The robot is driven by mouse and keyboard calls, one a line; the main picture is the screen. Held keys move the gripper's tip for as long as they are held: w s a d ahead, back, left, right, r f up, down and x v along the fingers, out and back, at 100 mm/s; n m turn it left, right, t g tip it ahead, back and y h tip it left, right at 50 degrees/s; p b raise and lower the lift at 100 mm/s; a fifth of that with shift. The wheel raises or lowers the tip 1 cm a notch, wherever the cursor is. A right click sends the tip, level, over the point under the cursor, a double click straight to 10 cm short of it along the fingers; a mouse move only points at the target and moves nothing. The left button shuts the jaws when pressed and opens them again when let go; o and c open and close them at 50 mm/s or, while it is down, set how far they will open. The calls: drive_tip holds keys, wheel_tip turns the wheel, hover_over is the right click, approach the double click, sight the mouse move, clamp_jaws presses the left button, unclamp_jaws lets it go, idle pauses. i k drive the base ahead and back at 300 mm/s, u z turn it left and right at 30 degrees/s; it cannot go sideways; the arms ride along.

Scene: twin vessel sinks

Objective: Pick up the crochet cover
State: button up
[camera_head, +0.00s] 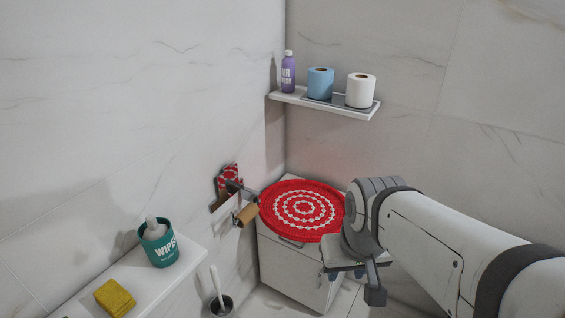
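The crochet cover (303,208) is a round red piece with rings of white pattern. It lies flat on top of a white cabinet (290,269) in the corner, and my arm stands close to its right edge. My gripper (345,271) is just right of and in front of the cover, pointing down beside the cabinet. It appears apart from the cover, with nothing visible held. Its fingers are small and partly hidden by my wrist, so their opening is unclear.
A wall holder with a brown cardboard roll (246,215) juts out left of the cover. A wall shelf (325,104) above holds a purple bottle and two paper rolls. A ledge at lower left bears a wipes tub (158,246) and yellow sponge (115,298). A brush (217,286) stands below.

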sight(297, 210)
drive_tip(key=i, duration=1.1)
drive_tip(key=z, duration=0.05)
